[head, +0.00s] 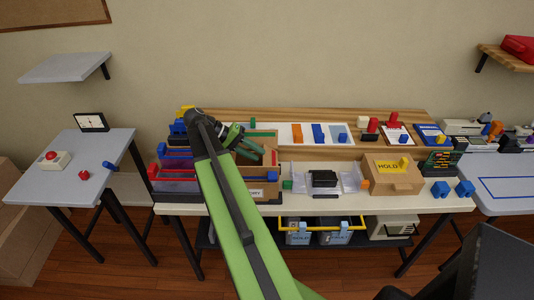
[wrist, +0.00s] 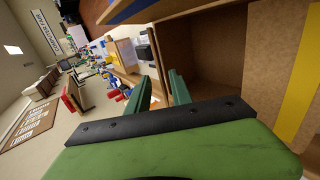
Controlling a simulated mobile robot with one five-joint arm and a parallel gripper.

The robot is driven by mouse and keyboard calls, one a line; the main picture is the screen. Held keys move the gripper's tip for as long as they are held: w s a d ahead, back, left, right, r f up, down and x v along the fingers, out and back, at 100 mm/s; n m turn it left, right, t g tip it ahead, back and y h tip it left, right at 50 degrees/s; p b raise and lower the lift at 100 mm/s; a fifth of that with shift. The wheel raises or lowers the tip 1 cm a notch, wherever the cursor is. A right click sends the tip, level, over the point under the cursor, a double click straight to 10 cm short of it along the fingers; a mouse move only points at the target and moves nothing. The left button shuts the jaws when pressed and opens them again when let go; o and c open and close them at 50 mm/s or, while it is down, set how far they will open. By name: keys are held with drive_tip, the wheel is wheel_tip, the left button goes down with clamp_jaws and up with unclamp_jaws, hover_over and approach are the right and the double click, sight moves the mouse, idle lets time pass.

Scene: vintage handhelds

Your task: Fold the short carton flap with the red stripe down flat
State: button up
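The open brown carton (head: 262,185) stands on the long table, partly hidden by my arm in the head view. A small red strip (head: 274,157) shows upright at its right side; it looks like the red-striped flap, but it is too small to be sure. My gripper (head: 250,146) is over the carton, left of that strip. In the wrist view my gripper (wrist: 160,77) has its two green fingers apart, with nothing between them. The carton's brown inside (wrist: 205,50) lies beyond the fingers. A flap with a yellow stripe (wrist: 302,85) stands at the right. No red-striped flap is clear there.
Left of the carton are coloured bins (head: 175,178). Behind is a wooden shelf (head: 290,117) with coloured pieces. Free room shows above the carton.

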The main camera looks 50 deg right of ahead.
drive_tip(key=p+v, duration=0.5)
drive_tip(key=v, duration=0.5)
drive_tip(key=shift+a+r, duration=0.15)
drive_tip(key=shift+a, duration=0.05)
drive_tip(key=shift+w, duration=0.15)
